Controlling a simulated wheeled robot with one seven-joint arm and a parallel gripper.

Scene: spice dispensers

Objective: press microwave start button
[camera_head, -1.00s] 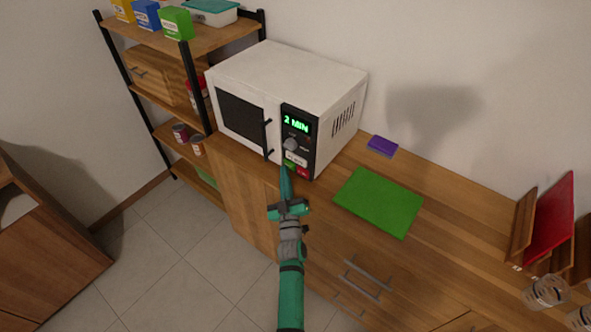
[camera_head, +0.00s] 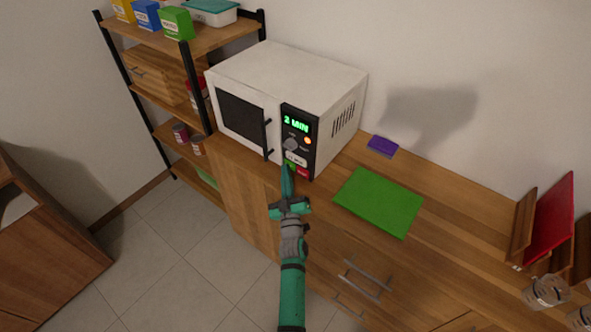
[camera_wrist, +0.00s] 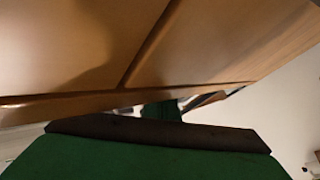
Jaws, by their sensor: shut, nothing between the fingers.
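The white microwave (camera_head: 285,80) stands on the wooden counter with its dark door (camera_head: 241,115) shut. Its black control panel (camera_head: 311,136) shows green "2 MIN" text, a grey knob, and an orange light at the right. At the panel's bottom are a green button (camera_head: 289,165), partly hidden by my fingertips, and a red button (camera_head: 303,172). My gripper (camera_head: 287,170) is shut and empty, its tips at the green button. I cannot tell if they touch it. In the wrist view, green and dark gripper parts (camera_wrist: 160,135) fill the bottom, and wood fills the top.
A green board (camera_head: 378,202) and a purple sponge-like block (camera_head: 382,146) lie on the counter right of the microwave. A shelf (camera_head: 190,38) with boxes stands at the left. A red board (camera_head: 551,220) stands at the far right.

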